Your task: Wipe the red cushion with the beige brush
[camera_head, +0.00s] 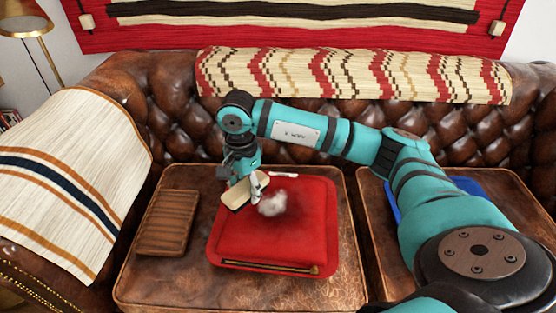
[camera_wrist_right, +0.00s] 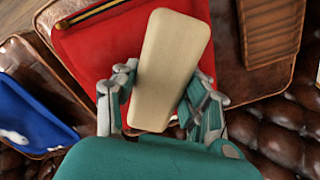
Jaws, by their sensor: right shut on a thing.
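The red cushion (camera_head: 275,240) lies flat on the left seat of the brown leather sofa in the head view. It also shows behind the brush in the right wrist view (camera_wrist_right: 92,50). My right gripper (camera_head: 250,187) is over the cushion's upper left part and is shut on the beige brush (camera_wrist_right: 170,65). My left gripper is not in view.
A slatted wooden tray (camera_head: 167,222) lies left of the cushion. A blue item (camera_head: 396,213) lies on the right seat, partly behind my right arm. A small white object (camera_head: 283,175) is by the cushion's back edge. Striped cloths drape the left armrest (camera_head: 75,165) and backrest (camera_head: 350,75).

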